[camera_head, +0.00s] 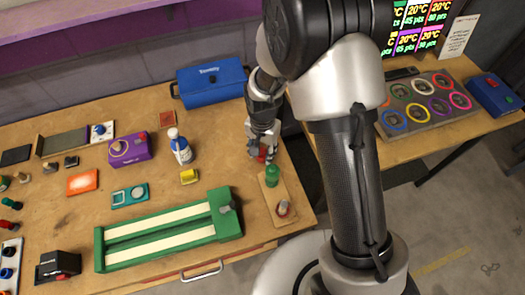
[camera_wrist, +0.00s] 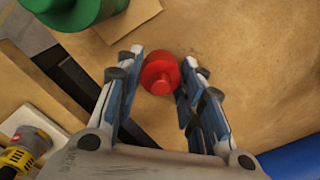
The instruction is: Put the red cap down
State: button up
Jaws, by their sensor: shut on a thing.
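My gripper (camera_head: 262,150) is shut on the red cap (camera_head: 262,156), near the right edge of the wooden table. In the wrist view the red cap (camera_wrist: 160,76) sits between the two fingertips of my gripper (camera_wrist: 162,60), with its round knob facing the camera. Bare table shows around it; I cannot tell whether its underside touches the table. A small wooden board (camera_head: 278,194) lies just in front of my gripper. On it are a green cap (camera_head: 272,178) and a post with a reddish ring (camera_head: 283,208).
A green slot track (camera_head: 165,232) lies at the front. The right table holds a grey tray of coloured rings (camera_head: 425,106).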

jog(key=shift+f, duration=0.1)
jog(key=o, duration=0.7)
notch_tip(320, 180, up, 12)
jog(key=p, duration=0.4)
notch_tip(320, 180, up, 9)
jog(key=n+t, duration=0.1)
send_over(262, 150)
jog(key=s+d, duration=0.2)
jog(key=d, duration=0.2)
jog(key=s+d+r+n+t, duration=0.1)
jog(key=s+d+r, duration=0.2)
jog(key=s, duration=0.3)
jog(key=s+d+r+n+t, duration=0.1)
jog(key=s+d+r+n, duration=0.1)
jog(key=s+r, duration=0.3)
jog(key=s+d+r+n+t, duration=0.1)
jog(key=s+d+r, duration=0.2)
jog(key=s, duration=0.3)
jog(key=shift+s+d+r+n+t, duration=0.3)
jog(key=shift+d+r+n, duration=0.1)
jog(key=shift+r, duration=0.1)
